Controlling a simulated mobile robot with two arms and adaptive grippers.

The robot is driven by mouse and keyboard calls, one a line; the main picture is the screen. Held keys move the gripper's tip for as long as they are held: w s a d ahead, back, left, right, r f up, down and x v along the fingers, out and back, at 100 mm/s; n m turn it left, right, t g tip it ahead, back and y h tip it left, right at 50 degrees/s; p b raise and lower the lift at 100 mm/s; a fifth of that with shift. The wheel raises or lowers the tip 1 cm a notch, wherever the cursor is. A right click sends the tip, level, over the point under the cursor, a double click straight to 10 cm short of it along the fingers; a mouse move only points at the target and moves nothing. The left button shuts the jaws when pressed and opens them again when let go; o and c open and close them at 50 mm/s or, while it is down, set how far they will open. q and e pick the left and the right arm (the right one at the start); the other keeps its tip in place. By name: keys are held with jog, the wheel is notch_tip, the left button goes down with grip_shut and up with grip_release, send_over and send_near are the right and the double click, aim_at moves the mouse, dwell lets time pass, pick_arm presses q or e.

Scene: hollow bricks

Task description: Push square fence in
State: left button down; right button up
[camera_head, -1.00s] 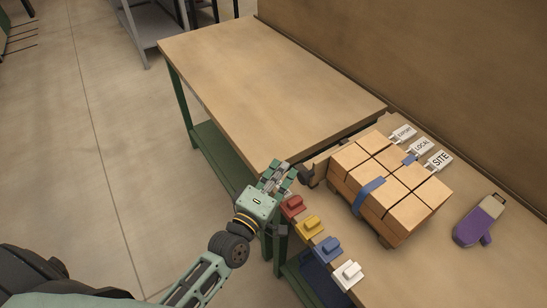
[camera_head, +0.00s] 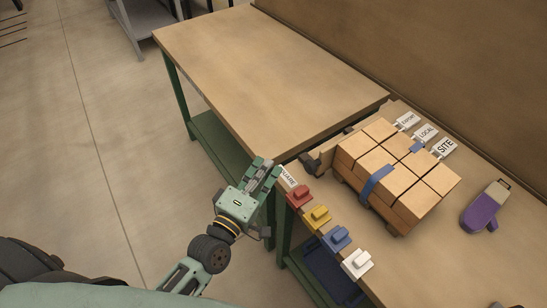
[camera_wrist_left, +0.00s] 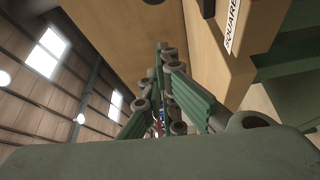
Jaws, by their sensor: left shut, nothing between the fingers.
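A white label reading SQUARE (camera_head: 288,176) sits at the table's near edge, partly behind my left gripper; it also shows in the left wrist view (camera_wrist_left: 232,25). Beside it, at the left end of the brick stack (camera_head: 352,157), is an upright wooden board (camera_head: 327,152) with a dark knob (camera_head: 310,163). It seems to be the square fence. The bricks are tan, bound by a blue strap (camera_head: 375,184). My left gripper (camera_head: 264,170) is shut and empty, just left of the label. Contact with the fence cannot be told. My right gripper is not in view.
Red (camera_head: 300,194), yellow (camera_head: 317,215), blue (camera_head: 337,237) and white (camera_head: 357,262) blocks line the near edge. Tags EXPORT, LOCAL and SITE (camera_head: 444,148) stand behind the bricks. A purple tool (camera_head: 483,212) lies right. The left tabletop (camera_head: 270,75) is bare.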

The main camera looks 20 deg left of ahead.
pick_arm(q)
jog(key=v, duration=0.3)
jog(key=shift+s+a+b, duration=0.1)
jog(key=shift+s+b, duration=0.15)
jog(key=shift+b, duration=0.05)
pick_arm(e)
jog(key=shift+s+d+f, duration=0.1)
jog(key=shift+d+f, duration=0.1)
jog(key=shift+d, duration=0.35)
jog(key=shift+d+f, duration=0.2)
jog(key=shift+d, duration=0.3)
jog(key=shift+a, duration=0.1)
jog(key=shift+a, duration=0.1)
